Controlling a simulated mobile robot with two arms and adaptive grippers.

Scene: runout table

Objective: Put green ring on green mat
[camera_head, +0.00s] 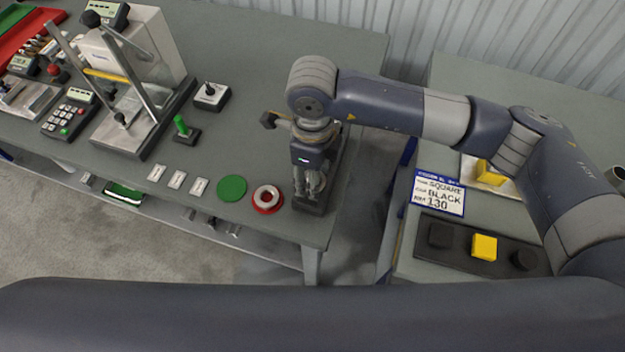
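A flat round green mat (231,188) lies bare near the front edge of the grey table. I cannot make out a green ring. My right gripper (311,192) points down at the table's right end, over a dark block or rail (309,208), right of the red mat. Its fingers look close together, but their opening and any held thing are unclear. My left gripper is not in view.
White tags (177,179) lie left of the green mat. A press-like stand (140,60), keypad (68,115) and joystick box (210,96) stand farther left. Right of a gap, another table holds a sign (439,195) and a yellow block (484,247) on a dark tray.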

